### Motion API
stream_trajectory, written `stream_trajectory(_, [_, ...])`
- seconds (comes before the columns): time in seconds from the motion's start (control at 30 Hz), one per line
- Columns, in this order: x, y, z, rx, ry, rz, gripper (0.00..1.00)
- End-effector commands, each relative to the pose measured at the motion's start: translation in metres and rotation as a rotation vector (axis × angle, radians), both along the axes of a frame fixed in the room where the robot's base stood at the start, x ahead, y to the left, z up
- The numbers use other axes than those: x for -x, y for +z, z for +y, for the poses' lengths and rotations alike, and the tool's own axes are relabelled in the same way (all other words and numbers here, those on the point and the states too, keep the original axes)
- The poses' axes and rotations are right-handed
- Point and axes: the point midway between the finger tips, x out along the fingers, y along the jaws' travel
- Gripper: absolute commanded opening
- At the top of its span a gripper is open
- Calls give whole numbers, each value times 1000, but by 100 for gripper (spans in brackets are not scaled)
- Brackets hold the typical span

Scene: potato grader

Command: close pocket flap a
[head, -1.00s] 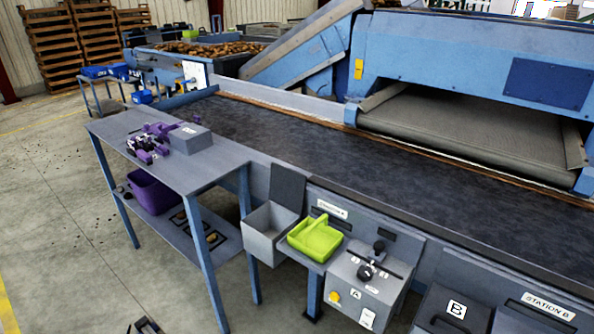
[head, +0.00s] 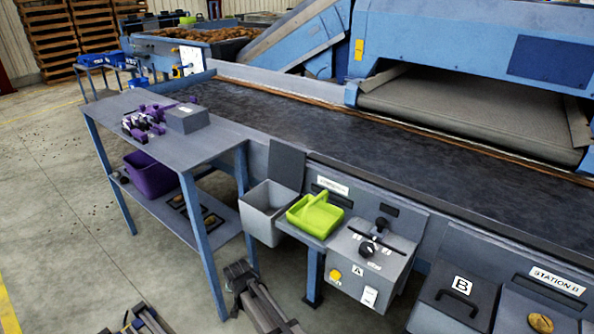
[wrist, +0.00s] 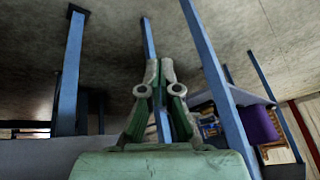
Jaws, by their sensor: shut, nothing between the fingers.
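A grey pocket (head: 266,211) hangs on the line's front at station A. In the head view its flap (head: 287,164) stands raised behind the open mouth. No letter is legible on this flap. My gripper (wrist: 166,65) shows in the wrist view with its green fingers together and nothing between them. It is among blue table legs above the floor, not touching the flap. In the head view, grey parts of my arm (head: 262,302) rise from the bottom edge, below and in front of the pocket.
A lime-green tray (head: 314,216) sits right of the pocket, beside control box A (head: 368,262). A shut lid marked B (head: 461,287) is farther right. A blue-legged table (head: 155,125) stands left, with a purple bin (head: 150,173) on its lower shelf.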

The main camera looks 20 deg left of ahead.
Motion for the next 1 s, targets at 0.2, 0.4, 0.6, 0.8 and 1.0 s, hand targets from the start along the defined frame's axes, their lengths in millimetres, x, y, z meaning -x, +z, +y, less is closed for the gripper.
stream_trajectory(0.2, [20, 35, 68, -78, 39, -41, 0])
stream_trajectory(0.4, [-4, 87, 96, -91, -10, -19, 0])
stream_trajectory(0.6, [-46, 147, 110, -74, -101, 34, 0])
stream_trajectory(0.8, [-102, 239, 124, -55, -219, 105, 0])
stream_trajectory(1.0, [-201, 351, 77, 27, -414, 239, 0])
